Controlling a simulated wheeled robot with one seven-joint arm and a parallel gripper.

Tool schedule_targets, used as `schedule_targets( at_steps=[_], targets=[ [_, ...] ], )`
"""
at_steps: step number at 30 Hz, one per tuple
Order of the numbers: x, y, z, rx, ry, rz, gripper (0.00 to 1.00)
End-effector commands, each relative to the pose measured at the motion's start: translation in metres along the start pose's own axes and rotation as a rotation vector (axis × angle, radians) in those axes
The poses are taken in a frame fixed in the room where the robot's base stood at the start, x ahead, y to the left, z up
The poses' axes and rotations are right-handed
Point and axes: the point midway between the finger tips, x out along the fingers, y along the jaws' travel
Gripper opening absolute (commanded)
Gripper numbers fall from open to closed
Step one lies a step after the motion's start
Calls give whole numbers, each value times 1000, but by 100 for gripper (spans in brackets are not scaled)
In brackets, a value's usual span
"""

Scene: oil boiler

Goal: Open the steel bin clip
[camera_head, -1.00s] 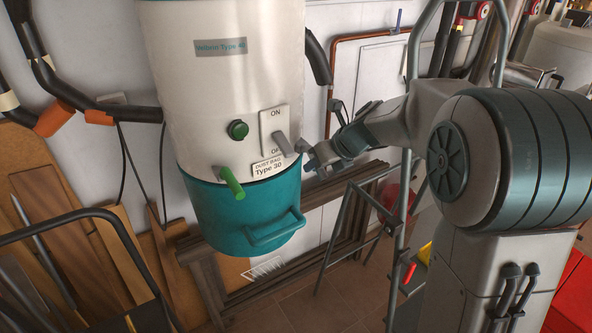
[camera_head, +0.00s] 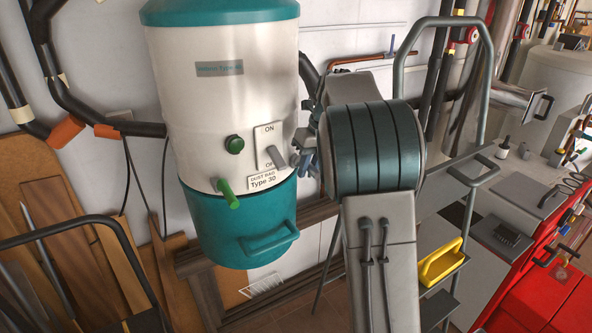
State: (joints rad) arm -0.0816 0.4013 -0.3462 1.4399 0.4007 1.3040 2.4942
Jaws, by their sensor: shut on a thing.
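The teal bin (camera_head: 240,222) hangs under the white cylinder (camera_head: 225,95) of the machine. A small grey metal piece (camera_head: 294,159), which appears to be the steel bin clip, shows at the right edge where cylinder and bin meet. My gripper (camera_head: 303,160) is there, shut on this piece. My arm hides much of the gripper and the clip's far part, so the clip's exact angle cannot be told. A green handle (camera_head: 228,193) sticks out at the front seam. The bin still sits against the cylinder.
A switch plate with a grey lever (camera_head: 275,156) is close left of my gripper. A grey ladder-like frame (camera_head: 440,130) stands right of my arm. A red cabinet (camera_head: 540,295) is at the lower right. Boards and a black rail (camera_head: 90,220) are at the left.

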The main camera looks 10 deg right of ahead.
Motion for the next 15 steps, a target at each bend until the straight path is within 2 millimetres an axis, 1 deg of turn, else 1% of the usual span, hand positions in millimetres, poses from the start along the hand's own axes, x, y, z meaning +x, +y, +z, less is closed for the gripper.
schedule_targets(
  at_steps=[3,12,13,15],
  targets=[
    [-2,-2,0,5,2,-3,0],
    [-2,-2,0,4,3,-3,0],
    [-2,-2,0,3,3,-3,22],
    [-2,-1,0,3,3,-3,40]
  ],
)
